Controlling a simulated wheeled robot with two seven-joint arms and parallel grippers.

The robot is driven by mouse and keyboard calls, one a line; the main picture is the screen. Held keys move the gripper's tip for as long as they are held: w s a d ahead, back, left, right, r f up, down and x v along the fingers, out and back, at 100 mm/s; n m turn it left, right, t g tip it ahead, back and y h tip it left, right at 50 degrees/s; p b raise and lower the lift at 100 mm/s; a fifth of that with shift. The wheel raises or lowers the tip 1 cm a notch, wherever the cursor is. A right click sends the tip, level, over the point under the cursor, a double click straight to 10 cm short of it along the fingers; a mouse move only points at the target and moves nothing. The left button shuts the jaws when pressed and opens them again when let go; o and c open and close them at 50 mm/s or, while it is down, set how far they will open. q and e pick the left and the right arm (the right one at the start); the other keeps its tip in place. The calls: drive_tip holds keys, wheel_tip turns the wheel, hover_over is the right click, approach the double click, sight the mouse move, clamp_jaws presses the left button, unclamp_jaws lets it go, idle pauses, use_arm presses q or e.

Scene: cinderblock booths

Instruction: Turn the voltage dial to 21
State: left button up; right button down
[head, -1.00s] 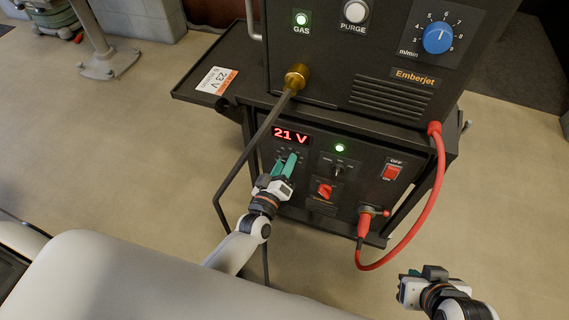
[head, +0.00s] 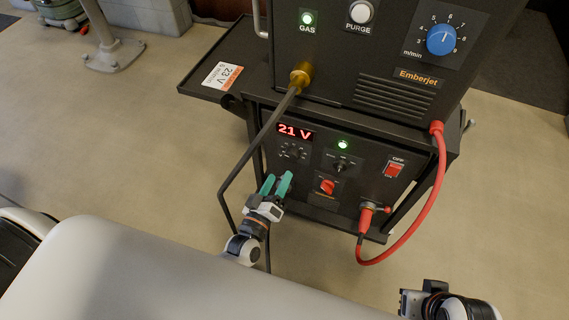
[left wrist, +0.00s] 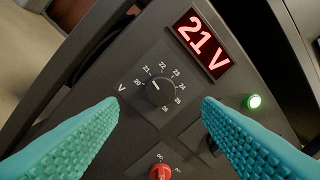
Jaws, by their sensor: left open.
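The voltage dial (left wrist: 159,91) is a small black knob with a white pointer on a dark plate marked with numbers from 20 upward. Its pointer aims up and left, near the 21 mark. The red display (head: 295,132) above it reads 21 V, and it reads the same in the left wrist view (left wrist: 201,40). In the head view the dial (head: 292,152) sits below the display. My left gripper (head: 277,184) is open, its teal fingers apart and clear of the dial, just below it. My right gripper (head: 412,302) is at the lower right, away from the panel; its fingers are not clear.
A red knob (head: 327,187) and a red switch (head: 394,168) share the panel. A red cable (head: 442,190) loops at the right, and a dark hose (head: 252,150) passes left of the dial. A card (head: 222,76) on the side shelf reads 23 V.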

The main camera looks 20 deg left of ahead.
use_arm(q)
drive_tip(key=shift+s+a+f, duration=0.1)
drive_tip(key=shift+s+a, duration=0.05)
drive_tip(key=shift+s, duration=2.15)
